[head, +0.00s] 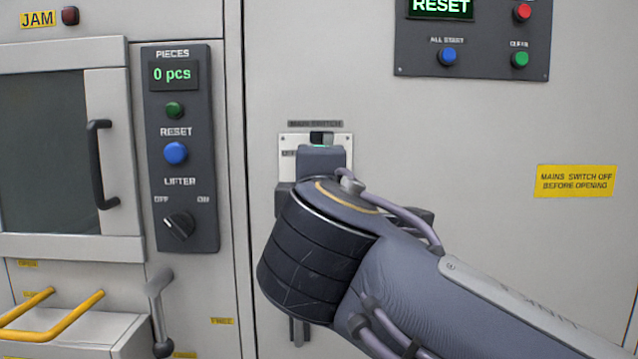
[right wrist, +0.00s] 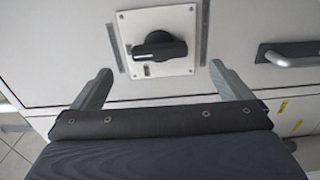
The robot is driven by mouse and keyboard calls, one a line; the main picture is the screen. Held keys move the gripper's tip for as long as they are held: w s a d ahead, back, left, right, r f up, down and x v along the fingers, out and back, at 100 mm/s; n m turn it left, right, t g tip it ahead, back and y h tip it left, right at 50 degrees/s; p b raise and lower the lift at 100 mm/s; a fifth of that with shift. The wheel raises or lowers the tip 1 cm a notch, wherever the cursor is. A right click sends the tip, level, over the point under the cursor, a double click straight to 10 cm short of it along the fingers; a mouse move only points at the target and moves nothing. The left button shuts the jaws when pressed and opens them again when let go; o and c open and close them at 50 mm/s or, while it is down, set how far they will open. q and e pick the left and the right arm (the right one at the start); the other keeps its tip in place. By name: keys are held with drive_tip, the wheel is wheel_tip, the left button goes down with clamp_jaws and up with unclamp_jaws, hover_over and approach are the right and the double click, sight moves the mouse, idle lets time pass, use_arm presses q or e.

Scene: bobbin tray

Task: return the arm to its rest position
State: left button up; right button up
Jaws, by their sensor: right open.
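My right arm (head: 400,275) comes in from the lower right of the head view, bent at a dark, banded joint. My right gripper (right wrist: 160,68) is open in the right wrist view, its two grey fingers wide apart with nothing between them. Ahead of the fingertips is the main switch, a black rotary handle (right wrist: 158,48) on a white plate (right wrist: 185,22). The handle lies across the plate and looks clear of both fingers. In the head view my wrist covers most of the switch plate (head: 286,142), and the fingertips are hidden. My left gripper is not in view.
Left of the arm are a panel with the pieces display (head: 173,74), a door with a black handle (head: 103,165), a grey lever (head: 159,310) and a yellow rail (head: 50,325). A button panel (head: 470,62) is upper right. The cabinet front right of the arm is flat.

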drive_tip(key=s+d+f+m+g, duration=0.2)
drive_tip(key=d+f+m+g, duration=0.2)
drive_tip(key=d+f, duration=0.7)
drive_tip(key=s+d+f+m+g, duration=0.2)
drive_tip(key=d+f+m+g, duration=0.2)
drive_tip(key=d+f, duration=0.75)
drive_tip(key=s+a+f+m+g+y, duration=0.2)
drive_tip(key=s+f+m+g+y, duration=0.2)
drive_tip(key=s+f+m, duration=1.1)
drive_tip(key=s+r+n+p, duration=0.3)
drive_tip(key=r+p, duration=0.9)
drive_tip(key=p, duration=0.6)
drive_tip(key=shift+a+r+n, duration=0.2)
drive_tip(key=shift+r+n, duration=0.1)
drive_tip(key=shift+r, duration=0.1)
